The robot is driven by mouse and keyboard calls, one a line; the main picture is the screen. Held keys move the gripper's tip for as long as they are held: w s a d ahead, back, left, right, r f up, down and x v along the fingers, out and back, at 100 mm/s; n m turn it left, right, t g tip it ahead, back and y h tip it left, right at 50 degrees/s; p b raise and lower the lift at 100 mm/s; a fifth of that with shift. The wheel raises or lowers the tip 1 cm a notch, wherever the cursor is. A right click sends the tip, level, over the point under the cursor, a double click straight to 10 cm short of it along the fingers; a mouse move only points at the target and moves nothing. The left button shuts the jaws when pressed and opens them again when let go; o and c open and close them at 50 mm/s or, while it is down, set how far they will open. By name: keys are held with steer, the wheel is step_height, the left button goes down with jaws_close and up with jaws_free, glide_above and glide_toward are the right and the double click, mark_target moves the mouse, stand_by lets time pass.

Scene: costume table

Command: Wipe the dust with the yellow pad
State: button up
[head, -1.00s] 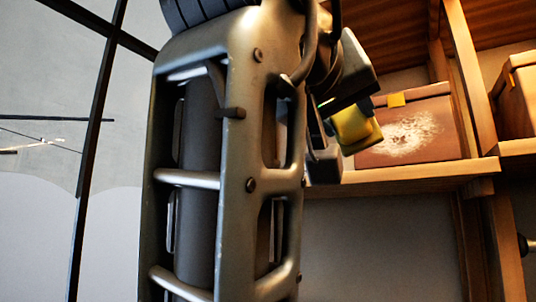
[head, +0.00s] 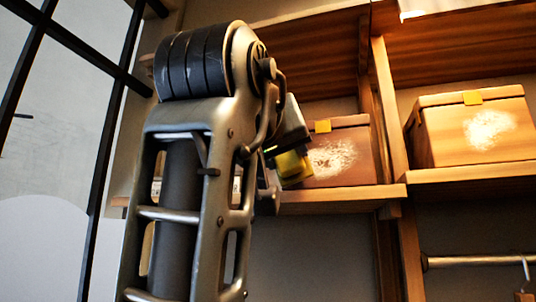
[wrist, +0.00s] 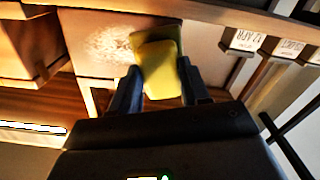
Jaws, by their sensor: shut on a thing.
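My gripper (head: 284,163) is shut on the yellow pad (head: 294,166), which sticks out beyond the fingers. The pad also shows between both fingers in the wrist view (wrist: 162,72). A white dust patch (head: 332,158) lies on the front of a brown box (head: 362,170) on the shelf. The pad is just left of this dust in the head view and overlaps its edge in the wrist view (wrist: 108,44). I cannot tell whether the pad touches the box. A second box (head: 440,140) at the right bears another white dust patch (head: 490,130).
Both boxes stand on a wooden shelf (head: 450,176), parted by an upright post (head: 388,110). Small white labelled boxes (wrist: 243,38) show at the right in the wrist view. A rail (head: 470,261) runs below the right shelf. A dark window frame is at the left.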

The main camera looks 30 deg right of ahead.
steer(key=shift+x, duration=1)
stand_by(0.5)
steer(key=shift+s, duration=0.1)
steer(key=shift+s+d, duration=1.3)
steer(key=shift+s, duration=0.05)
steer(key=shift+s+d, duration=2.55)
steer(key=shift+d, duration=0.25)
steer(key=shift+w+a, duration=4.05)
steer(key=v, duration=0.6)
steer(key=shift+s+a, duration=0.15)
